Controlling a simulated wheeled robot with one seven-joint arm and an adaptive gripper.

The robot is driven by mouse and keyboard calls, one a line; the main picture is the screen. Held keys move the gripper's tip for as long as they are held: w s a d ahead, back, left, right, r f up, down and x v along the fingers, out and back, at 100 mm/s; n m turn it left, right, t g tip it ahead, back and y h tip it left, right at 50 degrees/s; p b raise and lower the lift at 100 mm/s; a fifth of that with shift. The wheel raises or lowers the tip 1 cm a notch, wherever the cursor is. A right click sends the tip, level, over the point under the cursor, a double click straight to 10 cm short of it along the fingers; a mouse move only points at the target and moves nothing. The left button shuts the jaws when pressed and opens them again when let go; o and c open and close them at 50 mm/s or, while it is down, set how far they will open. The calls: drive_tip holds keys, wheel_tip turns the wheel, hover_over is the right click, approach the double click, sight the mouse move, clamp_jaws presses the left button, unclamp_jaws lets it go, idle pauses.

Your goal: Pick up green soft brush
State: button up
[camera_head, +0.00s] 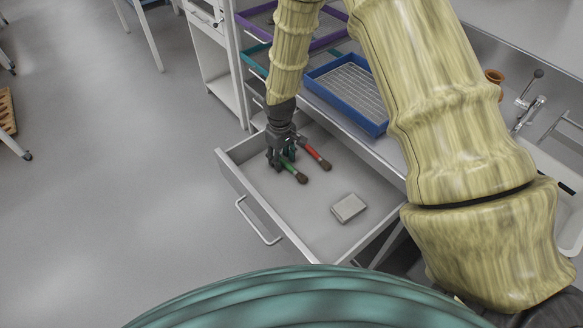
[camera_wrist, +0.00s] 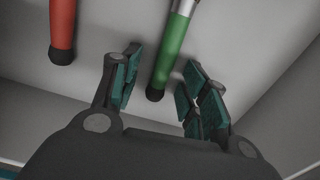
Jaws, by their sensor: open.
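The green soft brush (camera_head: 293,172) lies in the open drawer, its dark bristles toward the front right. In the wrist view its green handle (camera_wrist: 174,52) runs down between the fingers, with the dark handle end near the palm. My gripper (camera_head: 281,158) is inside the drawer at the handle end and hides part of the brush. In the wrist view my gripper (camera_wrist: 160,82) is open, with a finger on each side of the handle and gaps visible between the pads and the handle.
A red-handled brush (camera_head: 314,153) lies close beside the green one; its handle (camera_wrist: 62,30) is left of my fingers. A pale box (camera_head: 348,208) lies in the drawer (camera_head: 305,218). The drawer walls stand close around my gripper. A blue tray (camera_head: 350,88) is on the counter behind.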

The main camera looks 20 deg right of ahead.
clamp_jaws()
idle(0.3)
